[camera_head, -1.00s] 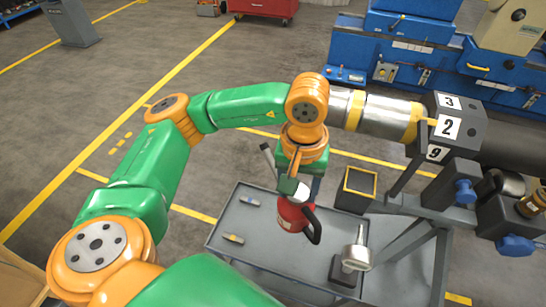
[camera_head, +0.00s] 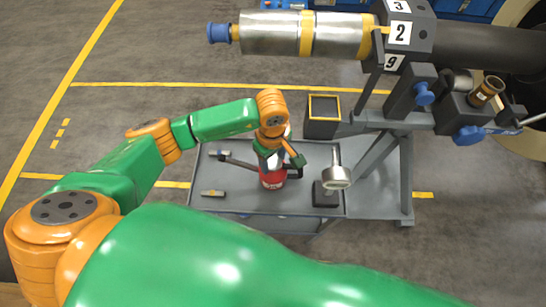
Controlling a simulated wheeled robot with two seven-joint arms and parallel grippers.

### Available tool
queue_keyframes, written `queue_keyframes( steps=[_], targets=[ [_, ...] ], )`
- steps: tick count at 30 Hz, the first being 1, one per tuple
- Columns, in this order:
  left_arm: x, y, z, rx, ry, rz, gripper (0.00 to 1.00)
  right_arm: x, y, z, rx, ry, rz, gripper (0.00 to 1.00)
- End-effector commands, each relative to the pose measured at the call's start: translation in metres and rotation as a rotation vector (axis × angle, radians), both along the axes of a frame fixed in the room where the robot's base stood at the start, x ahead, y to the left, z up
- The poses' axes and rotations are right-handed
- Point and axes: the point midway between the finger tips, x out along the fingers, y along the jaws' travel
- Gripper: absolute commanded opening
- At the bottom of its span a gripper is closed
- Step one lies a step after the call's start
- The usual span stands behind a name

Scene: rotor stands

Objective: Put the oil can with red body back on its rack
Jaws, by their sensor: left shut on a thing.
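I cannot tell whether the can's bottom touches the tray. An open black box with a yellow rim (camera_head: 323,108) is at the tray's back right; I cannot tell whether it is the rack. My right gripper is not in view.
The grey tray (camera_head: 215,174) holds two small tools at its left and a pale cup-shaped piece on a dark base (camera_head: 336,178) at its right. A rotor cylinder (camera_head: 275,33) and the stand's frame (camera_head: 385,160) rise behind and right. Floor is clear at left.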

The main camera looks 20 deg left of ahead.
Motion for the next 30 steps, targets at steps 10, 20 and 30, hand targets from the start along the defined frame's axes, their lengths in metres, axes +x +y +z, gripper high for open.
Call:
queue_keyframes(
  steps=[10, 20, 30],
  targets=[
    [0.001, 0.000, -0.005, -0.001, -0.002, -0.001, 0.00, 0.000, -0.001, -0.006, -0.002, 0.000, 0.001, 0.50],
    [0.000, 0.000, -0.003, 0.000, -0.001, -0.001, 0.88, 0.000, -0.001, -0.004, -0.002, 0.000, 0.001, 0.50],
    [0.002, -0.001, 0.045, -0.003, -0.008, -0.003, 0.88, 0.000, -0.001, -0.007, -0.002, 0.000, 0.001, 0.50]
  ],
)
